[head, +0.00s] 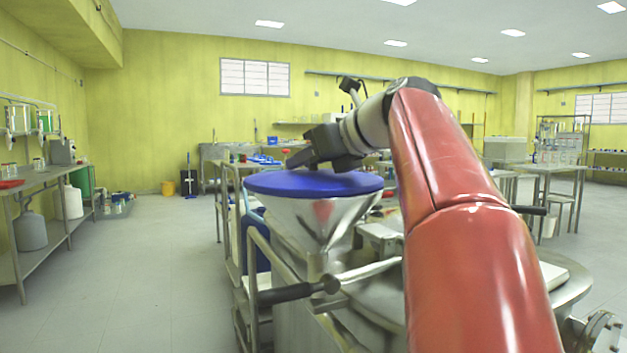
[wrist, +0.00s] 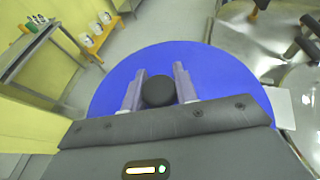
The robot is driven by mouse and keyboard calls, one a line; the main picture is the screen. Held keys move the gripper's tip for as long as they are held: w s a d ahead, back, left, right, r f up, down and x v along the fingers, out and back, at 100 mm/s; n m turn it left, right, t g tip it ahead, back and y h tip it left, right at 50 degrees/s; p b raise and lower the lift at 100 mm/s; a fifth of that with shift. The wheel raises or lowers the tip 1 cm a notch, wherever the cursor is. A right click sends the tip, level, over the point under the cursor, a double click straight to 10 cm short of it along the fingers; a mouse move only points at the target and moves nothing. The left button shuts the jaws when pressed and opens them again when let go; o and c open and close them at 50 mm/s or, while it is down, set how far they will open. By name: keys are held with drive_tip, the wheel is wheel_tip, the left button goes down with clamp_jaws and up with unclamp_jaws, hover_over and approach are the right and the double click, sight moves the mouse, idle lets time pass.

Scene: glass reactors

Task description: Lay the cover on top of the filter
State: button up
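The cover is a round blue disc (head: 275,184) with a black knob (wrist: 158,91) at its middle. In the head view it is level over the wide mouth of the steel funnel-shaped filter (head: 318,220), and I see no clear gap between them. The cover fills the middle of the wrist view (wrist: 225,75) and hides the filter there. My gripper (head: 295,162) is above the cover. In the wrist view its two grey fingers stand either side of the knob and appear to touch it. The knob is hidden behind my gripper in the head view.
A steel vessel (head: 575,285) with handles and pipes stands at the lower right. A bench (head: 40,180) with bottles runs along the left wall. Open grey floor (head: 140,270) lies left of the filter. A table (head: 545,169) with glassware stands at the back right.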

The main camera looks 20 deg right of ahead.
clamp_jaws()
drive_tip(key=shift+r, duration=0.1)
wheel_tip(320, 180, up, 7)
drive_tip(key=p, duration=0.4)
drive_tip(key=shift+r, duration=1.4)
